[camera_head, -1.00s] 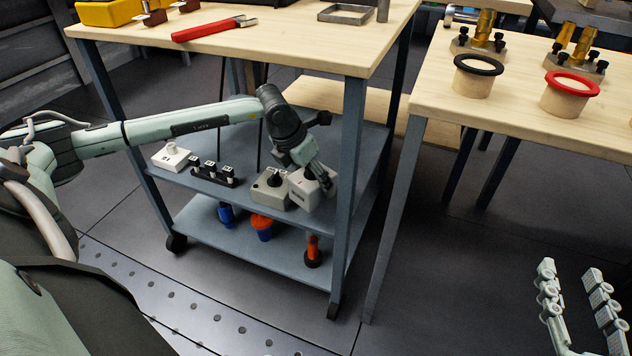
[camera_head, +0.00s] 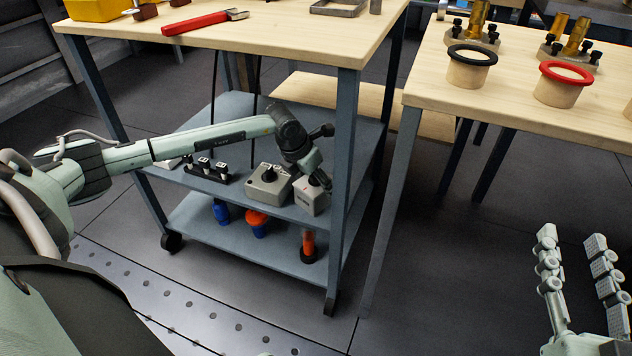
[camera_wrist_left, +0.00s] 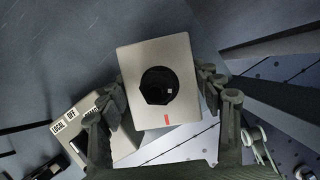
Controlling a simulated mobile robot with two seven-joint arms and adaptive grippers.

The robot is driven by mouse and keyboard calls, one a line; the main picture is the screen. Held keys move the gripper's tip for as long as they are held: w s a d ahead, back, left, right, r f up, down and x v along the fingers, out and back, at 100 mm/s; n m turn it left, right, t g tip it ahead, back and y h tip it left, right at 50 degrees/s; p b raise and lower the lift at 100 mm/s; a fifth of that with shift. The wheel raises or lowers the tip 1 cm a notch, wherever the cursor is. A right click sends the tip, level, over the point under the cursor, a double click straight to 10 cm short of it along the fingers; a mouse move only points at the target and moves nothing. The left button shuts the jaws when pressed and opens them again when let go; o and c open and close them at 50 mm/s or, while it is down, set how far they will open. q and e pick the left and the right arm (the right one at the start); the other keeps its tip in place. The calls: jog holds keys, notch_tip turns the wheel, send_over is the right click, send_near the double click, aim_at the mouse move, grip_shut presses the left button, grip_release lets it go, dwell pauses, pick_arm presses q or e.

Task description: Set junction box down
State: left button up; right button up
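The junction box (camera_head: 311,197) is a light grey box at the right front of the cart's middle shelf (camera_head: 250,120), close to the cart's front leg. In the left wrist view the junction box (camera_wrist_left: 180,55) shows a round dark opening and a small red mark. My left gripper (camera_head: 320,180) has its fingers on two opposite sides of it; in the left wrist view the gripper (camera_wrist_left: 162,92) looks closed against both sides. I cannot tell whether the box's underside touches the shelf. My right gripper (camera_head: 580,275) is open and empty over the floor at lower right.
A grey knob box (camera_head: 268,185) stands just left of the junction box; its label shows in the wrist view (camera_wrist_left: 85,125). A black switch block (camera_head: 207,170) is further left. The lower shelf holds blue and orange parts (camera_head: 257,224). The cart leg (camera_head: 345,190) is close on the right.

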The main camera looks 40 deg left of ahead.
pick_arm(q)
jog(key=o, duration=0.4)
jog(key=shift+r, duration=0.1)
jog(key=p+v, duration=0.1)
jog(key=v, duration=0.6)
jog(key=shift+s+r, duration=0.15)
jog(key=shift+r, duration=0.05)
pick_arm(e)
jog(key=f, duration=0.1)
jog(key=d+f+g+h, duration=0.1)
jog(key=f, duration=0.1)
jog(key=f+g, duration=0.1)
jog(key=shift+w+d+f, duration=0.2)
jog(key=shift+w+d, duration=0.05)
jog(key=shift+d, duration=0.15)
